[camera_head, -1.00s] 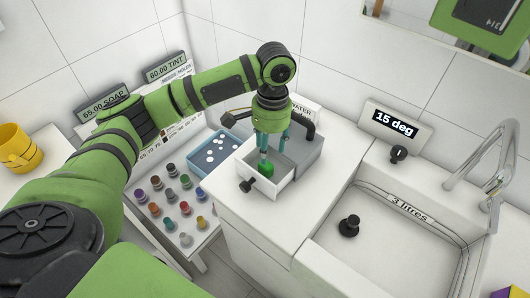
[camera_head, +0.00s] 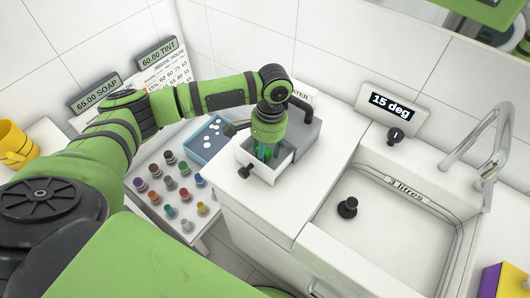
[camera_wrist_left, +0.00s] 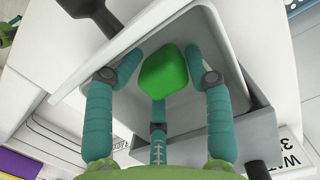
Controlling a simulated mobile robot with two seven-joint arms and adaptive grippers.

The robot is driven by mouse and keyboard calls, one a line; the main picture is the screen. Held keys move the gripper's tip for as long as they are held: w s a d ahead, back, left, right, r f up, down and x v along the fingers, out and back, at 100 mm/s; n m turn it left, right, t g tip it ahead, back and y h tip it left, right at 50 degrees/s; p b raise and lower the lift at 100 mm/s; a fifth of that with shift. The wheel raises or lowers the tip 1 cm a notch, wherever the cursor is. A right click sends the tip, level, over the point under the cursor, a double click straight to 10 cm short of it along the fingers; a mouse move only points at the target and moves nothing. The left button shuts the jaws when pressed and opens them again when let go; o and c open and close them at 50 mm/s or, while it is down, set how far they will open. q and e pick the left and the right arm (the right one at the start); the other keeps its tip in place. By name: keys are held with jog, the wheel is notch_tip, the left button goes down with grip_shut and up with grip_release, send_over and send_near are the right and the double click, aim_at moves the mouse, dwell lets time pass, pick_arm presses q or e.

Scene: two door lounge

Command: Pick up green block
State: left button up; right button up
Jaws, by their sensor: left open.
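The drawer also shows in the wrist view (camera_wrist_left: 212,38). My left gripper (camera_head: 267,153) points down into the drawer. Its teal fingers are open and spread around the block, two at its sides and one at its near side, as the wrist view of the gripper (camera_wrist_left: 158,88) shows. I cannot tell whether any finger touches the block. My right gripper is not in view.
A sink (camera_head: 385,225) with a black plug (camera_head: 347,208) is at right. The white counter is clear in front.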

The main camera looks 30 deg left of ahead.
pick_arm(q)
jog(key=c, duration=0.7)
jog(key=shift+s+d+r, duration=0.1)
jog(key=shift+s+r, duration=0.1)
jog(key=shift+r, duration=0.1)
jog(key=shift+c, duration=1.1)
jog(key=shift+w, duration=0.1)
